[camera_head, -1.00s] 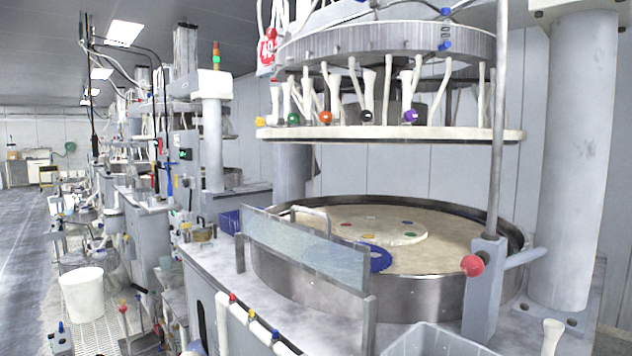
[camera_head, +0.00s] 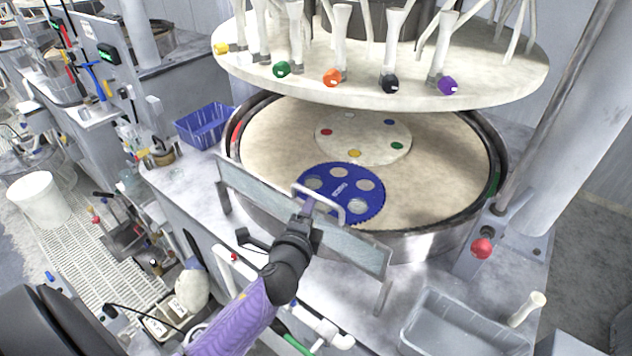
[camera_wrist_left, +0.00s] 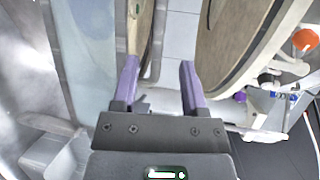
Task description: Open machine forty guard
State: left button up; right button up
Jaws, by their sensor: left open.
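The guard is a long translucent panel (camera_head: 358,247) standing upright along the front of the round platen (camera_head: 270,150). A pale bar handle (camera_head: 343,212) rises at its top edge. My left gripper (camera_head: 309,206), with purple fingers, is at the handle in the head view; whether it touches it I cannot tell. In the left wrist view the two purple fingers (camera_wrist_left: 160,75) are apart, with nothing clearly held between them. A pale translucent panel, probably the guard (camera_wrist_left: 88,50), shows left of the fingers there. My right gripper is not in view.
A blue toothed disc (camera_head: 370,212) lies on the platen behind the guard. The upper plate (camera_head: 380,80) with coloured knobs hangs above. A red knob (camera_head: 482,248) and a grey bin (camera_head: 455,325) are at right. A blue basket (camera_head: 203,126) sits at left.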

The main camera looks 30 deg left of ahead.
aim_at(317, 194)
pick_arm(q)
jog(key=x, duration=0.7)
jog(key=shift+w+f+b, duration=0.15)
jog(key=shift+w+b, duration=0.05)
jog(key=shift+b, duration=0.2)
grip_shut()
dwell(0.8)
